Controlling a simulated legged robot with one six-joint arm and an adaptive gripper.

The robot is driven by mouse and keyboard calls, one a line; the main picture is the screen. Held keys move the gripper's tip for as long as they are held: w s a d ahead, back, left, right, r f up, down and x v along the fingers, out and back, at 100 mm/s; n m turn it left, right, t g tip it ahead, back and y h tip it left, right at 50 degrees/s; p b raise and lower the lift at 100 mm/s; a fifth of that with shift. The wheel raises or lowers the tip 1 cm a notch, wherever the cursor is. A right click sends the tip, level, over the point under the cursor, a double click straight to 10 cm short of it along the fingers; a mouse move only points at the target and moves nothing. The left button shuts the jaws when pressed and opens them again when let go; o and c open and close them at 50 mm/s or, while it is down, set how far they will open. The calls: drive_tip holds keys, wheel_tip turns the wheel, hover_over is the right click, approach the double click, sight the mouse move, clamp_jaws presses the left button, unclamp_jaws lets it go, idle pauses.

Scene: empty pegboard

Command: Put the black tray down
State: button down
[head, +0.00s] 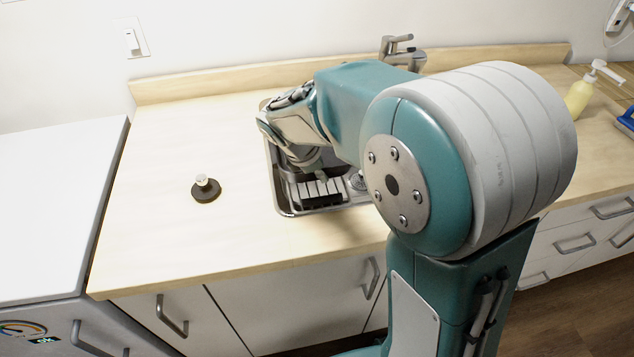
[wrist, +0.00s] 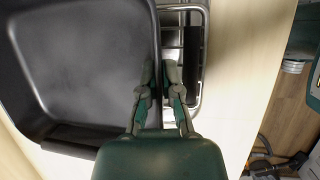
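The black tray (wrist: 75,65) fills the left of the wrist view, with its smooth inside facing the camera. My gripper (wrist: 160,75) has its fingers close together at the tray's right wall, one on each side of the rim. It looks shut on that rim. In the head view my gripper (head: 318,174) is low over the sink (head: 283,205). My arm hides most of the tray there, so I cannot tell whether its underside touches anything.
A metal rack with a black handle (wrist: 193,50) lies beside the tray; it shows in the sink in the head view (head: 322,195). A dark sink plug (head: 205,191) sits on the counter left of the sink. The counter around it is clear. A faucet (head: 398,50) stands behind.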

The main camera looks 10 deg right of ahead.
sight(322, 191)
drive_tip(key=shift+w+d+f, duration=0.1)
drive_tip(key=shift+d+f, duration=0.05)
drive_tip(key=shift+f, duration=0.1)
wheel_tip(322, 191, down, 3)
drive_tip(key=shift+w+d+f, duration=0.1)
drive_tip(key=shift+f, duration=0.05)
drive_tip(key=shift+a, duration=0.5)
drive_tip(key=c, duration=1.1)
unclamp_jaws()
drive_tip(key=shift+f, duration=0.1)
drive_tip(key=shift+c, duration=0.2)
drive_tip(key=shift+o, duration=0.3)
drive_tip(key=shift+d, duration=0.4)
drive_tip(key=v, duration=1.2)
drive_tip(key=s+d+r+m+t+y, duration=0.2)
drive_tip(key=s+d+m, duration=0.2)
drive_tip(key=s+m, duration=0.4)
drive_tip(key=s+d+r+m+t+y, duration=0.1)
drive_tip(key=s+d+m, duration=0.3)
drive_tip(key=s+m, duration=0.5)
drive_tip(key=s+y, duration=0.1)
drive_tip(key=s, duration=0.1)
drive_tip(key=shift+s+r+m+t+y, duration=0.3)
drive_tip(key=shift+r+t, duration=0.1)
